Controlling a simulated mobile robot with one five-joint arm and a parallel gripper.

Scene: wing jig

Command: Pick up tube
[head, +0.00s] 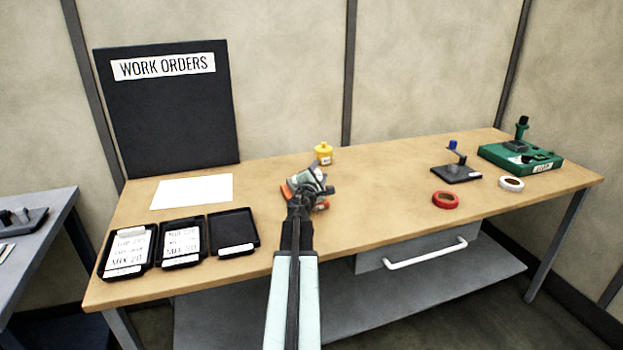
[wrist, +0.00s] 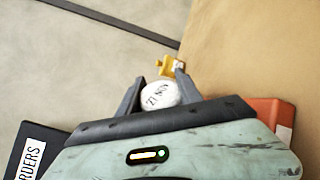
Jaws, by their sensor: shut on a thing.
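The tube (wrist: 160,94) shows in the wrist view as a white rounded piece with dark lettering, between the two dark fingers of my gripper (wrist: 160,92). The fingers are shut on it, one on each side. In the head view my gripper (head: 312,182) is over the middle of the wooden bench, and its teal body and wrist hide the tube. How high the tube is above the bench I cannot tell.
A yellow pot (head: 323,153) stands just beyond my gripper. Orange pieces (head: 287,191) show beside it. Black labelled trays (head: 235,231) and a white sheet (head: 192,191) are left. A red ring (head: 445,200), white ring (head: 511,184), dark stand (head: 456,174) and green fixture (head: 520,157) are right.

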